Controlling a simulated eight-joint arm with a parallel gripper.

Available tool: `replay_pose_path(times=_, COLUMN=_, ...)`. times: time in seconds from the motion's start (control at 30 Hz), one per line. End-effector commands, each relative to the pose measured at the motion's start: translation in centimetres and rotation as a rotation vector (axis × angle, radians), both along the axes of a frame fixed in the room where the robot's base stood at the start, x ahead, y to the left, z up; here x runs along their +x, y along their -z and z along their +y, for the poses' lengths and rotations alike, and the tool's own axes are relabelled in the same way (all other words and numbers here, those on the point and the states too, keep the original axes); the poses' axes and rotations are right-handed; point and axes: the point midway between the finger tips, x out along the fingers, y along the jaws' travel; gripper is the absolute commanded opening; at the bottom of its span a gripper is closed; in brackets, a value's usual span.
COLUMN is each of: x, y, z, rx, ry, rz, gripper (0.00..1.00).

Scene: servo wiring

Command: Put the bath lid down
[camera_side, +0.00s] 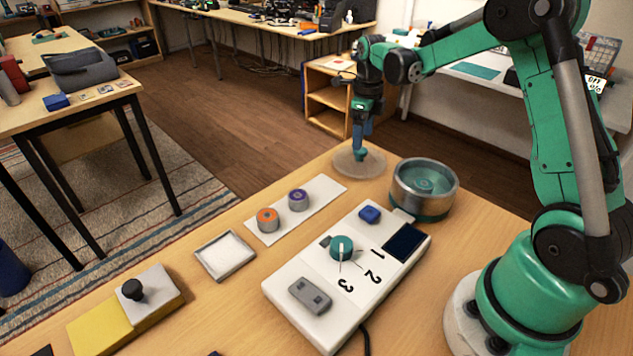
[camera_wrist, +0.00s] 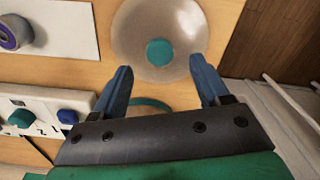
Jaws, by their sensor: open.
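The bath lid (camera_side: 345,168) is a clear, pale disc with a teal knob. It lies on the wooden table at the far edge, beside the bath. The lid also shows at the top of the wrist view (camera_wrist: 128,35), with its knob (camera_wrist: 160,53) in the middle. The bath (camera_side: 425,200) is a round metal pot with teal inside, uncovered. Part of its teal rim (camera_wrist: 150,103) shows behind my fingers. My gripper (camera_side: 360,150) is right over the lid, pointing down. In the wrist view its blue fingers (camera_wrist: 163,66) are open and spread either side of the knob.
A white control box (camera_side: 325,290) with a teal dial, blue button and dark screen stands nearer. A white strip (camera_side: 325,200) holds an orange-topped and a purple-topped spool. A small empty tray (camera_side: 225,256) and a yellow block (camera_side: 100,328) lie left. The table edge is close behind the lid.

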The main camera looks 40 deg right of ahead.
Motion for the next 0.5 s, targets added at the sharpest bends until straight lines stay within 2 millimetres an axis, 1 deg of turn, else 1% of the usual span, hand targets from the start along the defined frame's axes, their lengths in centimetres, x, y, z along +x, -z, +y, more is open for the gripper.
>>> replay_pose_path(times=0.03, x=0.0, y=-1.3, z=0.0, rx=0.0, ry=0.0, rz=0.0, gripper=0.68)
replay_pose_path(times=0.1, x=0.0, y=-2.9, z=0.0, rx=0.0, ry=0.0, rz=0.0, gripper=0.68)
replay_pose_path(times=0.2, x=0.0, y=-4.9, z=0.0, rx=0.0, ry=0.0, rz=0.0, gripper=0.68)
replay_pose_path(times=0.33, x=0.0, y=-6.8, z=0.0, rx=0.0, ry=0.0, rz=0.0, gripper=0.68)
replay_pose_path(times=0.5, x=-0.1, y=-8.2, z=0.2, rx=-0.003, ry=-0.025, rz=-0.005, gripper=0.68)
